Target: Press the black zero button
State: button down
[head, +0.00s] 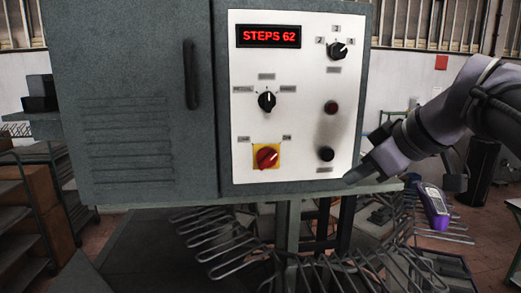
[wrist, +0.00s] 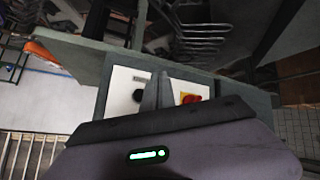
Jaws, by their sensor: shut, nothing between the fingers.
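The black button (head: 326,153) sits at the lower right of the white control panel (head: 300,110), below a dark red button (head: 331,107). My gripper (head: 348,179) is shut and empty, its tips just right of and below the black button in the head view. In the wrist view the shut fingers (wrist: 158,88) point at the panel, between the black button (wrist: 138,95) and the red-and-yellow switch (wrist: 191,98). I cannot tell whether the fingertips touch the panel. The button's label is too small to read.
A red display (head: 268,36) reads STEPS 62. Two black rotary knobs (head: 267,101) (head: 337,50) and a red-and-yellow rotary switch (head: 267,157) are on the panel. A cabinet door with a handle (head: 190,75) is at left. Wire racks (head: 240,250) lie below.

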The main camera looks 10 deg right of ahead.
aim_at(328, 155)
jog(key=w+p, duration=0.3)
jog(key=w, duration=0.5)
jog(key=shift+w+p, duration=0.4)
dwell(1.7)
jog(key=shift+w, duration=0.45)
jog(key=shift+w+p, duration=0.35)
jog(key=shift+w, duration=0.1)
dwell(0.6)
jog(key=shift+s, duration=0.1)
jog(key=shift+s+b, duration=0.6)
jog(key=shift+s, duration=0.2)
